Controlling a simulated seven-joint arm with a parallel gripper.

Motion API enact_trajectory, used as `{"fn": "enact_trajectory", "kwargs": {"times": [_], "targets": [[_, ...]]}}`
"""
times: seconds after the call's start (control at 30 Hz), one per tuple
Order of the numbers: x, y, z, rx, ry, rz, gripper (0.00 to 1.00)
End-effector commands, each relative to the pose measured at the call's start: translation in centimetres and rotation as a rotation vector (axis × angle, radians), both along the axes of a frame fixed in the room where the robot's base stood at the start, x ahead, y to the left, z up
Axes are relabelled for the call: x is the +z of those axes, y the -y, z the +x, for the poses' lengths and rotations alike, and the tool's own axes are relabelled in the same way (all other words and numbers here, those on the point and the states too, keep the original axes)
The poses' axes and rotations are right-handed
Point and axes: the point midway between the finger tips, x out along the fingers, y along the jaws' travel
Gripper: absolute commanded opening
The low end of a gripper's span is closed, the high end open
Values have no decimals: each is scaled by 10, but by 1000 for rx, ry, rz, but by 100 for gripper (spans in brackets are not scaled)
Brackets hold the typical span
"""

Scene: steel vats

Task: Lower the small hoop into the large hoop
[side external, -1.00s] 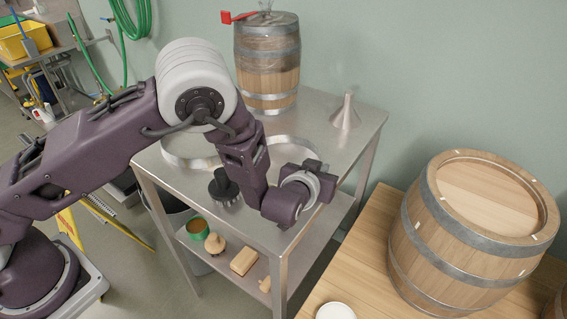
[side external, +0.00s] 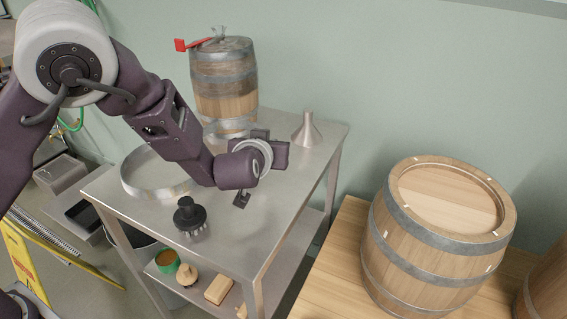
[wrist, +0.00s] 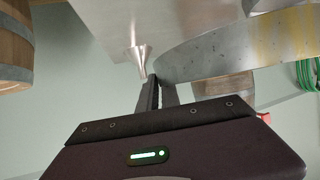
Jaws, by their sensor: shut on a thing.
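The large hoop (side external: 160,186), a wide grey metal band, lies on the steel table at the left, partly hidden by my arm. The small hoop is a thinner metal band. In the wrist view the small hoop (wrist: 205,52) runs from my fingertips up to the right. My gripper (wrist: 153,80) is shut on its edge. In the side view the small hoop (side external: 222,130) shows in part behind my wrist, in front of the keg, and appears raised off the table. My fingertips are hidden there. The small hoop is to the right of and beyond the large hoop, apart from it.
A wooden keg (side external: 223,85) with a red tap stands at the table's back. A steel funnel (side external: 307,131) stands at the right. A black brush (side external: 189,217) is in front of the large hoop. A big barrel (side external: 430,240) stands on a wooden bench at the right.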

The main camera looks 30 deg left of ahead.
Motion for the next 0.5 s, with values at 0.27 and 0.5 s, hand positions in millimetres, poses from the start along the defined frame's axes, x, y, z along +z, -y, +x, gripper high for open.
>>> {"fn": "enact_trajectory", "kwargs": {"times": [0.27, 0.5], "targets": [[0, -143, 17, 343, 2, 3, 0], [0, -220, 8, 536, 0, -1, 0]]}}
